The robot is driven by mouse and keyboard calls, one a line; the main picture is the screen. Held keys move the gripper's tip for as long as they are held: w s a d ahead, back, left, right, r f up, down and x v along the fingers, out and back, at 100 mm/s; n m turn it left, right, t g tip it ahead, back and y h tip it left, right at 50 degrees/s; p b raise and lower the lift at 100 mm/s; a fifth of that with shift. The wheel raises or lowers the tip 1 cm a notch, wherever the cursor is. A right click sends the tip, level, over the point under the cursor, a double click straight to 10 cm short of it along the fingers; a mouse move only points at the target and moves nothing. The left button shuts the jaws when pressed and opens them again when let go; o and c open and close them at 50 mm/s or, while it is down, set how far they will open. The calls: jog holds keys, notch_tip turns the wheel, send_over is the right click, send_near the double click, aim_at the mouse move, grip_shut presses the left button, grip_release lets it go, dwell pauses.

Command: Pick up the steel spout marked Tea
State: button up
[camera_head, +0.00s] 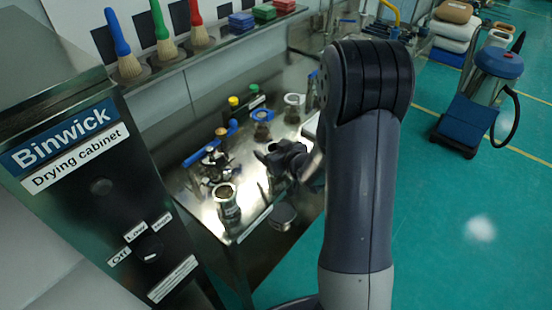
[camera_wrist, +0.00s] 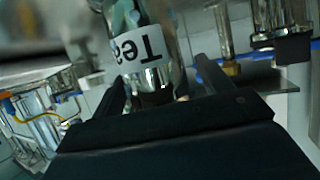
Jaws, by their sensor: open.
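The steel spout marked Tea (camera_wrist: 143,48) is a shiny cylinder with a white label that reads upside down in the wrist view. My gripper (camera_wrist: 158,78) is open, with one dark finger on each side of the spout's near end. I cannot tell whether either finger touches it. In the head view my gripper (camera_head: 277,158) is over the steel bench (camera_head: 245,178). I cannot make out the Tea label there.
The bench holds a jar-like steel vessel (camera_head: 228,205), a clamp-like fitting (camera_head: 212,165) and several small containers. The drying cabinet (camera_head: 95,190) stands at the left. Brushes (camera_head: 160,35) stand on a shelf behind.

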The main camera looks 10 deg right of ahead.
jog(key=shift+w+f, duration=0.1)
jog(key=shift+c, duration=0.5)
jog(key=c, duration=1)
jog(key=shift+c, duration=0.7)
jog(key=shift+r, duration=0.2)
